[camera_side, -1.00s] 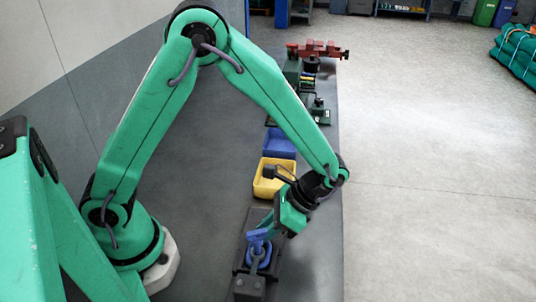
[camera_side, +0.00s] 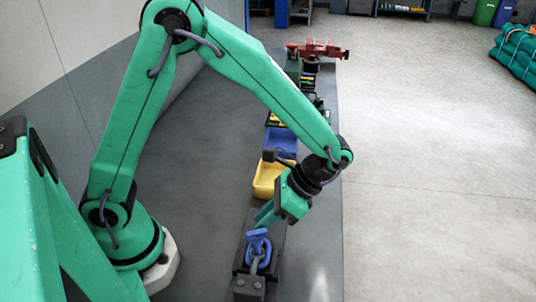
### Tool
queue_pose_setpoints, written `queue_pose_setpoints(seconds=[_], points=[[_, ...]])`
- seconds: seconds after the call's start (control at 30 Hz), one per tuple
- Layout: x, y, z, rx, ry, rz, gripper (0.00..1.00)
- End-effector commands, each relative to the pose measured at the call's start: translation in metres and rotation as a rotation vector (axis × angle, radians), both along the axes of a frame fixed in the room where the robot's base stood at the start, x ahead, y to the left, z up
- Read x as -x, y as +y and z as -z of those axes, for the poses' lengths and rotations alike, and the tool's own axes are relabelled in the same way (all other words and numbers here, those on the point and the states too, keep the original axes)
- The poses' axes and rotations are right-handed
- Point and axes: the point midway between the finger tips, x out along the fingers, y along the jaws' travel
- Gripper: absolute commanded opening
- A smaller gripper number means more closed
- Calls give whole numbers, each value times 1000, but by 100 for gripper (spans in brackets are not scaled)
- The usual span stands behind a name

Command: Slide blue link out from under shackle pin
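A blue link (camera_side: 258,251) sits on a dark fixture block near the bottom middle, with a smaller blue piece (camera_side: 257,234) standing at its far side. A grey shackle part (camera_side: 254,269) is at the near side of the link. I cannot make out the pin or whether the link lies under it. My gripper (camera_side: 264,216) is just beyond the blue piece, its teal fingers pointing down and left. Whether the fingertips touch the blue piece, and how wide they stand, is too small to tell.
A yellow bin (camera_side: 267,180) and a blue bin (camera_side: 282,143) stand behind the fixture along the dark bench. Farther back are green-and-dark fixtures and a red vise-like device (camera_side: 318,50). The bench's right edge drops to a pale floor. Grey bench left of the bins is clear.

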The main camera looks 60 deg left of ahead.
Motion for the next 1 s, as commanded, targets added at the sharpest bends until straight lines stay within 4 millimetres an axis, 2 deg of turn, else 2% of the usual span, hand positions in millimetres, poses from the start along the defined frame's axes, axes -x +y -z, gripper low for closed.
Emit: queue_pose_setpoints(seconds=[0.37, 0.5, 0.67, 0.87, 1.0], points=[[0, 0, -4, 0, 0, 0, 21], [0, 0, -3, -1, -4, -4, 0], [-3, 3, -1, -12, -35, -45, 0], [-11, 11, 7, -54, -140, -192, 0], [-22, 21, 15, -97, -260, -375, 0]])
